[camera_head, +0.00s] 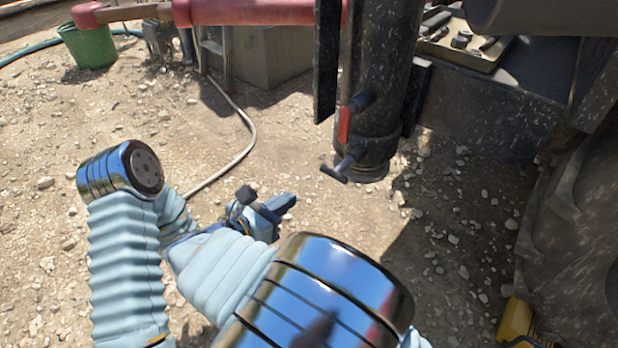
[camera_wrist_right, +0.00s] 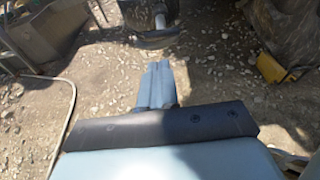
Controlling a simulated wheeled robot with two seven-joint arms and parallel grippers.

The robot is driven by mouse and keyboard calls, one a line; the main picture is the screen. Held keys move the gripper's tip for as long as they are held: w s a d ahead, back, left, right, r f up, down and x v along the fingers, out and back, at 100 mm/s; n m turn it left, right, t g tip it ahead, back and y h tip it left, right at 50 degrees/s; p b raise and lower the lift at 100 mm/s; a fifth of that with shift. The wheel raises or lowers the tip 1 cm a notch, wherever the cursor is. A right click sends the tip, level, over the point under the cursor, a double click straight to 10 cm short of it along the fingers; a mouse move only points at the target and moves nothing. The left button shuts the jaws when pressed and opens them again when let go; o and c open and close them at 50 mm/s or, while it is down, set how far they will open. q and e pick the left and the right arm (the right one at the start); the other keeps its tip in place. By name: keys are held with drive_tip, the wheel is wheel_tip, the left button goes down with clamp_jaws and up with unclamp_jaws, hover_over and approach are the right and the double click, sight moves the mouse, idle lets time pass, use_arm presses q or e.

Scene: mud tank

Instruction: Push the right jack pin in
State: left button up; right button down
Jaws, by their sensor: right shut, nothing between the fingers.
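The dark jack leg (camera_head: 385,80) stands upright at the upper middle of the head view. The jack pin (camera_head: 335,173), with a dark T-shaped handle, sticks out to the left near the leg's lower end; how deep it sits I cannot tell. My right gripper (camera_head: 286,206) is shut and empty, to the left of the pin and lower in the picture, apart from it. In the right wrist view its fingers (camera_wrist_right: 157,84) are together and point up toward the bottom of the jack leg (camera_wrist_right: 152,34). My left gripper is not in view.
A red-handled lever (camera_head: 343,126) sits above the pin on the leg. A large muddy tyre (camera_head: 585,240) stands at right, with a yellow object (camera_head: 515,322) near it. A hose (camera_head: 240,150) crosses the gravel at left. Gravel around the pin looks clear.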

drive_tip(key=b, duration=0.1)
approach(341, 165)
drive_tip(key=w+f, duration=0.1)
drive_tip(key=w+d+f, duration=0.1)
drive_tip(key=shift+w+d+f, duration=0.25)
drive_tip(key=shift+d+f, duration=0.05)
drive_tip(key=w+d, duration=0.1)
drive_tip(key=w, duration=0.1)
drive_tip(key=w+d, duration=0.2)
drive_tip(key=shift+w+d+p, duration=0.2)
drive_tip(key=shift+w+p, duration=0.1)
drive_tip(key=shift+d+r, duration=0.1)
drive_tip(key=shift+w, duration=0.1)
